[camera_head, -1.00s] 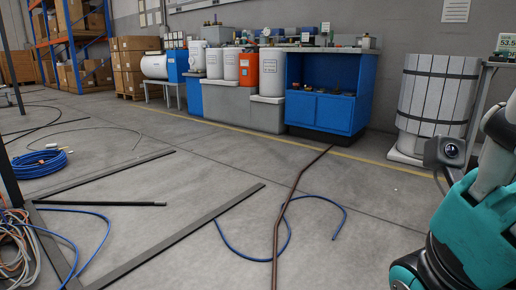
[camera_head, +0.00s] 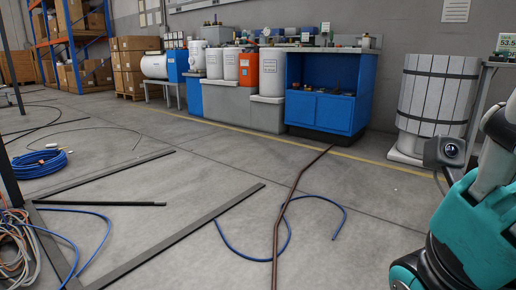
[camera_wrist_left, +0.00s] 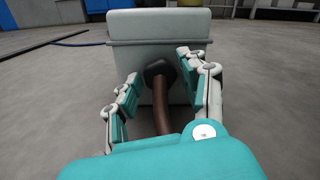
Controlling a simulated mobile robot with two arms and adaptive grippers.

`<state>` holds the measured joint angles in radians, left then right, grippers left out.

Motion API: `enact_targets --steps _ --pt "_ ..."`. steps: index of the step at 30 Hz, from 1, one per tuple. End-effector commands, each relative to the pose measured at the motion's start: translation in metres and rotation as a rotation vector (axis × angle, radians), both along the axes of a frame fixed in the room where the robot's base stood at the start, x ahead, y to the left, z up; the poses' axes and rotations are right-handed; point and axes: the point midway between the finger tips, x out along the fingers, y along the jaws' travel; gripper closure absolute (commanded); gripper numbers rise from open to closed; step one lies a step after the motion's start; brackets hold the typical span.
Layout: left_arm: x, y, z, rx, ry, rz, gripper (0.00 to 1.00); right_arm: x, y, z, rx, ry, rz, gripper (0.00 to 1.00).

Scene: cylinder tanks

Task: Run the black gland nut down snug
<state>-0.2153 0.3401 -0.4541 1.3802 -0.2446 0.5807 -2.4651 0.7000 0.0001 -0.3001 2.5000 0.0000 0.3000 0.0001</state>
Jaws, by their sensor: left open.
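In the left wrist view, the black gland nut (camera_wrist_left: 160,71) sits on the front of a pale grey box (camera_wrist_left: 152,27). A brown cable (camera_wrist_left: 162,112) runs from the nut down toward my gripper. My left gripper (camera_wrist_left: 158,66) is open. Its teal and white fingers stand on either side of the nut and cable, with gaps visible on both sides. The nut's threads and how far it sits in are not visible. In the head view, a teal and dark arm of mine shows at the lower right, but neither gripper is visible.
In the head view, a brown cable (camera_head: 284,213) and a blue hose (camera_head: 243,254) lie on the concrete floor. A blue cabinet (camera_head: 322,112) and tanks (camera_head: 213,62) line the wall. A wrapped white cylinder (camera_head: 432,96) stands at right. The middle floor is mostly open.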

Motion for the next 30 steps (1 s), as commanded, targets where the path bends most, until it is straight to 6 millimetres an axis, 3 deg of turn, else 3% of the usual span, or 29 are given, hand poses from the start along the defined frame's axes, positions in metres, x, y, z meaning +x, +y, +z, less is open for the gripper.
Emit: enact_targets --steps 18,30 --pt "-0.036 0.028 0.000 0.001 0.001 0.001 0.57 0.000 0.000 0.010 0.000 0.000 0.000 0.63" --pt "-0.039 0.030 0.000 0.000 0.000 0.000 0.57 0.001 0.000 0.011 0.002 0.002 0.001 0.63"
